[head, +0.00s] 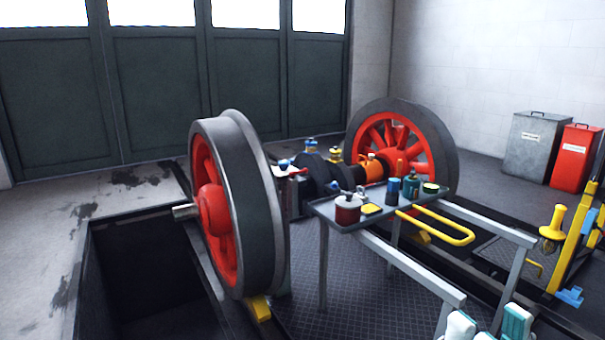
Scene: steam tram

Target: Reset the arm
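Two pale white-and-teal fingers at the bottom right edge look like my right gripper (488,325). They stand apart with a gap between them, and nothing is seen held there. The rest of that arm is out of the picture. The fingers show just in front of the grey metal frame (402,262). My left gripper and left arm are not in view.
A grey tray (327,210) holds a red pot (348,209) and several cans. Behind stands a red-spoked wheelset (262,205). An open pit (140,280) lies left. A yellow post (571,250) stands right, near grey (535,148) and red (573,160) bins.

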